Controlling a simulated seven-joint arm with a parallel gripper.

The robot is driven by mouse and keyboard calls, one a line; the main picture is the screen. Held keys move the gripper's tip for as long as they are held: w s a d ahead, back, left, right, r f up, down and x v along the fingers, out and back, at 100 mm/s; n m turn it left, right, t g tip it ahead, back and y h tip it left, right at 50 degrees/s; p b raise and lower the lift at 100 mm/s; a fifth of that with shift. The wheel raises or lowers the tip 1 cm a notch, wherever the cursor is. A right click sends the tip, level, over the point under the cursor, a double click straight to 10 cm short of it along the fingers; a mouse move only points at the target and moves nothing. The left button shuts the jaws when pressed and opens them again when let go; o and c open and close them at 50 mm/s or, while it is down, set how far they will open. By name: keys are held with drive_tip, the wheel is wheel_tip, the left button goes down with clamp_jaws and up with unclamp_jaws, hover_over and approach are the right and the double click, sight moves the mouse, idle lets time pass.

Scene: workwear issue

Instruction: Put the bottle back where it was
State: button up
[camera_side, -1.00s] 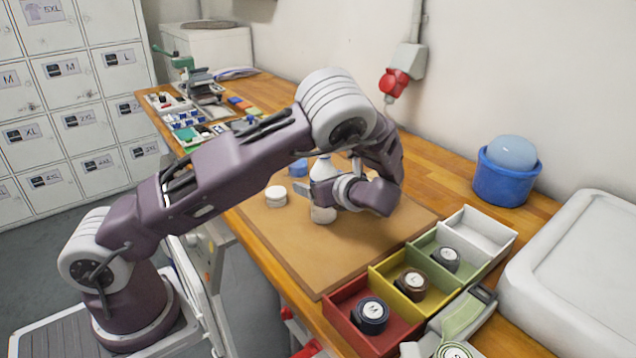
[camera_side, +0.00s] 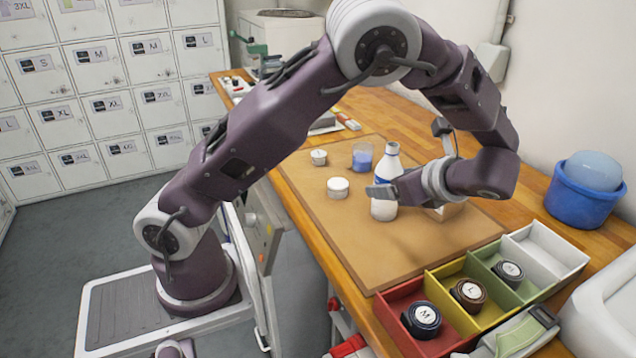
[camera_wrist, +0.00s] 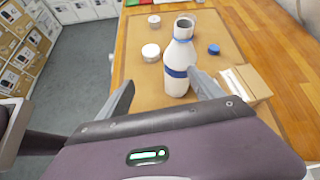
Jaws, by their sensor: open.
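The white bottle (camera_side: 385,200) with a blue band stands upright on the tan mat (camera_side: 340,245). It also shows in the wrist view (camera_wrist: 178,68). My gripper (camera_side: 384,190) is open at the bottle's mid-height; the two fingers (camera_wrist: 160,84) are spread in the wrist view. The bottle is closer to the right finger, which overlaps its edge there; I cannot tell whether they touch. The gripper hides part of the bottle in the side view.
Two white jars (camera_side: 338,187) and a clear beaker with blue contents (camera_side: 362,160) stand near the bottle. A blue cap (camera_wrist: 214,49) and a cardboard box (camera_wrist: 246,83) are to its right. Coloured bins (camera_side: 470,298) line the front right. The mat's front is clear.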

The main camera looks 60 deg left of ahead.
drive_tip(key=s+d+r+n+t+h, duration=0.1)
drive_tip(key=s+d+r+n+h, duration=0.1)
drive_tip(key=s+n, duration=0.3)
drive_tip(key=s+d+r+n+t+h, duration=0.2)
drive_tip(key=s+r+n+h, duration=0.3)
drive_tip(key=s, duration=0.6)
drive_tip(key=s+d+r+n+t+h, duration=0.2)
drive_tip(key=s+d+r+n+h, duration=0.1)
drive_tip(key=s+n, duration=0.3)
drive_tip(key=shift+s+r+n+h, duration=0.2)
drive_tip(key=shift+s+n+h, duration=0.3)
drive_tip(key=shift+s, duration=0.6)
